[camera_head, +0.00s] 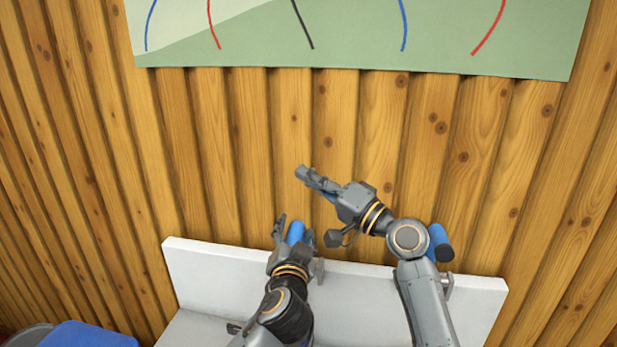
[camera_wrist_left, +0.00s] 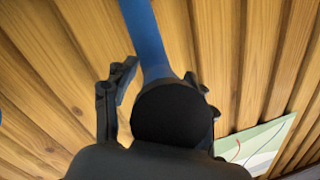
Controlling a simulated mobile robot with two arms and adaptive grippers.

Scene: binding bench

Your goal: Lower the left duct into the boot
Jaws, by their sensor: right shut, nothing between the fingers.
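A blue duct (camera_head: 296,232) stands between the fingers of my left gripper (camera_head: 294,236). In the left wrist view the blue duct (camera_wrist_left: 146,35) runs up past a wide black cylinder (camera_wrist_left: 172,112), which could be its end or a boot. My left gripper's fingers (camera_wrist_left: 155,88) stand on either side and look open, with a small gap seen in the head view. My right gripper (camera_head: 302,173) is shut and empty, up and to the right of the left one. A second blue tube with a black end (camera_head: 439,241) shows behind my right arm. No boot is clearly seen.
A white panel (camera_head: 225,272) stands along the wooden wall (camera_head: 300,120), partly hidden by my arms. A metal bracket (camera_head: 447,286) sits on its right part. A green board with coloured curves (camera_head: 350,45) hangs above. A blue container (camera_head: 88,336) is at bottom left.

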